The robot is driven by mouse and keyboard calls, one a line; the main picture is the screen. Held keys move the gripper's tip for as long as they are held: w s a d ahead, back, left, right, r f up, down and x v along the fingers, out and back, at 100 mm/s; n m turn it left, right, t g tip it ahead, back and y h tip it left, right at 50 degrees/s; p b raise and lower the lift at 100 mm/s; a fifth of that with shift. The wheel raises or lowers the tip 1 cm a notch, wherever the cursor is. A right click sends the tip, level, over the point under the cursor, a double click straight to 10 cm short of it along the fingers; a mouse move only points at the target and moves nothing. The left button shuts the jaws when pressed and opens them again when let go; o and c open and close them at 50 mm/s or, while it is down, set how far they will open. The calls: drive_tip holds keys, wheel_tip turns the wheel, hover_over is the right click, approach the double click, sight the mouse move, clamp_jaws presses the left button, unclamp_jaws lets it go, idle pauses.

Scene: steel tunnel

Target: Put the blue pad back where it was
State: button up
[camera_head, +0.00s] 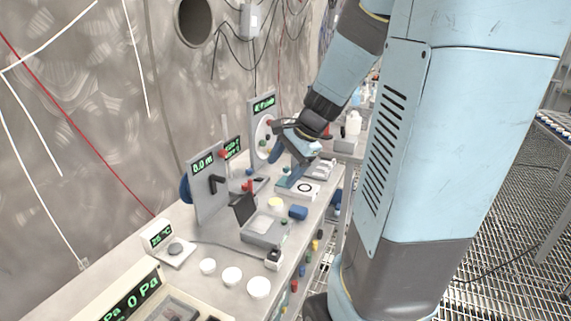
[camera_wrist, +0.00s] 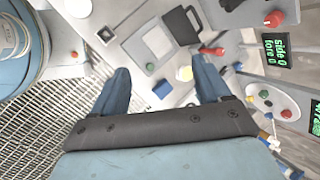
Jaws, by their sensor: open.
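A small blue block (camera_head: 298,212), which looks like the blue pad, lies on the bench near its front edge, beside a pale yellow disc (camera_head: 275,203). In the wrist view the blue block (camera_wrist: 162,88) shows between and below my two dark blue fingers, apart from both. My gripper (camera_head: 284,170) is open and empty, above the bench farther along from the block; its spread fingers also show in the wrist view (camera_wrist: 161,65). A white plate with a black ring (camera_head: 304,188) lies near my fingers, between them and the block. No marked place for the pad is clearly visible.
A grey case (camera_head: 262,231) with a raised black lid stands beside the block. An upright grey panel (camera_head: 207,185) and a dial panel (camera_head: 263,130) stand near the wall. White round lids (camera_head: 232,275) lie nearer. A red-handled tool (camera_wrist: 212,51) lies near the disc.

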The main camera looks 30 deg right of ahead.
drive_tip(key=s+a+r+n+t+h, duration=0.1)
drive_tip(key=s+a+r+n+h, duration=0.1)
drive_tip(key=s+n, duration=0.5)
drive_tip(key=s+a+r+n+h, duration=0.2)
drive_tip(key=s+a+r+n, duration=0.3)
drive_tip(key=s+r+n, duration=0.2)
drive_tip(key=shift+s+a+r+n+t, duration=0.3)
drive_tip(key=shift+s+n+t, duration=0.15)
drive_tip(key=shift+n, duration=0.15)
drive_tip(key=shift+c, duration=0.2)
